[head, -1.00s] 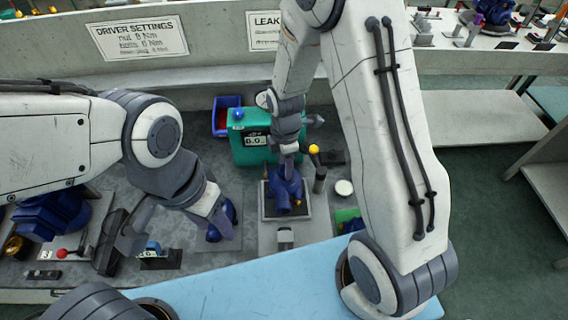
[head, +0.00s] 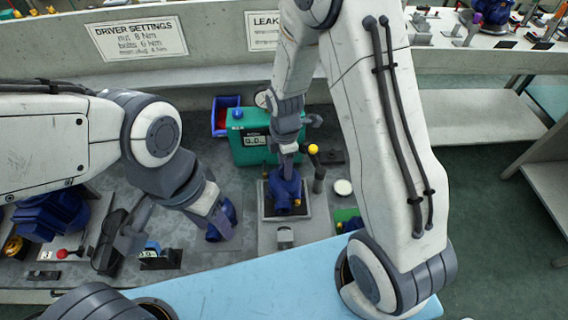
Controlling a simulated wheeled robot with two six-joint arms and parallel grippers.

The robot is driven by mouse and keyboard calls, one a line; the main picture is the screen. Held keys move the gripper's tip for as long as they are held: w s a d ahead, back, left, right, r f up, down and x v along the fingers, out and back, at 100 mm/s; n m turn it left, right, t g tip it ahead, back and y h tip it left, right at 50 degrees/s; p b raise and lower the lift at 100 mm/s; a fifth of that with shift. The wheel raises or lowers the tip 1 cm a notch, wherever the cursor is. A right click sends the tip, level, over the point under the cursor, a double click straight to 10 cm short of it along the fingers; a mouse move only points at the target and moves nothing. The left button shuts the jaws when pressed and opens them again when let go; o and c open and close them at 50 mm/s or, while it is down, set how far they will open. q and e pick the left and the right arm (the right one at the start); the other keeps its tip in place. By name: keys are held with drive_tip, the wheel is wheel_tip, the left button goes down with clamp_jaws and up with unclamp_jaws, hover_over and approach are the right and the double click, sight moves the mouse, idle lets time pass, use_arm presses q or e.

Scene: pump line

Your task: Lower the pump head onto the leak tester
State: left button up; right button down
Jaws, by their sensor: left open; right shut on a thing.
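The pump head (head: 284,190) is a dark blue body at the middle of the head view. It is over the grey square plate of the leak tester (head: 266,214), in front of the green tester box (head: 249,153) with its small display. I cannot tell whether it touches the plate. My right gripper (head: 287,168) is shut on the top of the pump head, its fingers partly hidden by the wrist. My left gripper (head: 222,226) is open, low over the bench beside another dark blue part (head: 219,232), which it partly hides.
A lever with a yellow knob (head: 313,149) stands just right of the pump head. A blue bin (head: 222,113) is behind, and a round white disc (head: 343,187) and a green pad (head: 346,215) lie to the right. Dark blue pumps (head: 48,214) stand at the far left.

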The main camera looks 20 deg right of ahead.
drive_tip(key=shift+f+b, duration=2.05)
drive_tip(key=shift+f, duration=0.85)
idle(0.7)
unclamp_jaws()
idle(0.6)
wheel_tip(320, 180, up, 9)
drive_tip(key=p, duration=0.8)
drive_tip(key=shift+r, duration=0.1)
idle(0.4)
